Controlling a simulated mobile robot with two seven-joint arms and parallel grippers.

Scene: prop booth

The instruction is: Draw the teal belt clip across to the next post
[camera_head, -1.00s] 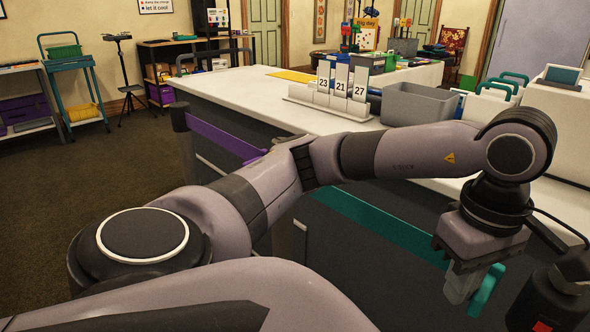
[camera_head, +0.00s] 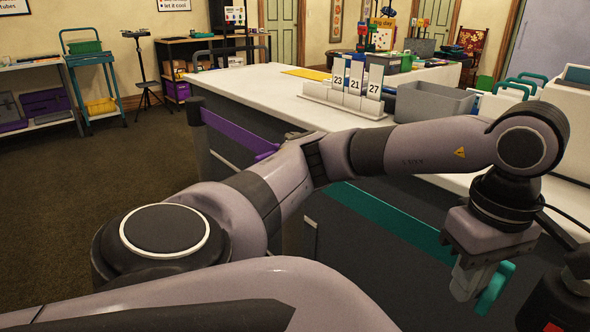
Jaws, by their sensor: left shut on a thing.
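The teal belt clip (camera_head: 494,290) shows at the lower right as a teal piece at the fingers of my left gripper (camera_head: 470,281), which is shut on it. The teal belt (camera_head: 405,232) stretches from behind my left arm down to the right, in front of the dark counter side, towards this gripper. The belt's other end is hidden by my arm. A dark post (camera_head: 194,111) with a purple belt (camera_head: 238,136) stands at the counter's left end, apart from the gripper. My right gripper is not in view.
A white-topped counter (camera_head: 262,84) runs behind the belt. It carries number cards (camera_head: 356,86) in a white stand and a grey bin (camera_head: 434,103). A dark object with a red patch is cut off at the lower right. Carpet (camera_head: 150,150) lies open at left.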

